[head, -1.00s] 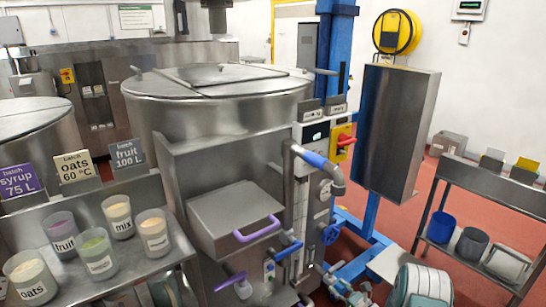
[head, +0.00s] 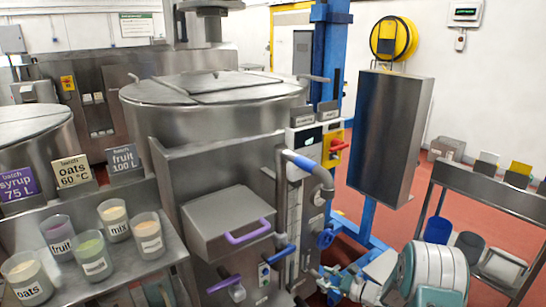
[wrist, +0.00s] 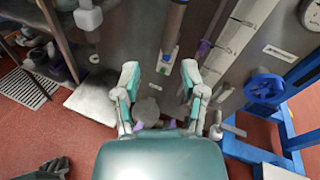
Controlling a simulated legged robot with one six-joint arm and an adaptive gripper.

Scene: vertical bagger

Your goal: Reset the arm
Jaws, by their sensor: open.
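My arm comes in from the lower right of the head view, and my gripper (head: 335,284) is low in front of the machine's piping. In the wrist view my gripper (wrist: 160,80) shows two teal and grey fingers spread apart with nothing between them. Beyond the fingers are the steel machine front and a hanging pipe with a blue collar (wrist: 168,55). I cannot tell whether the fingers touch any of the piping.
A large lidded steel kettle (head: 215,105) stands behind a box with a purple handle (head: 248,233). A blue valve wheel (wrist: 265,87) is right of my gripper. Labelled cups fill a shelf (head: 120,262) at left. A steel rack (head: 490,188) stands at right, with red floor between.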

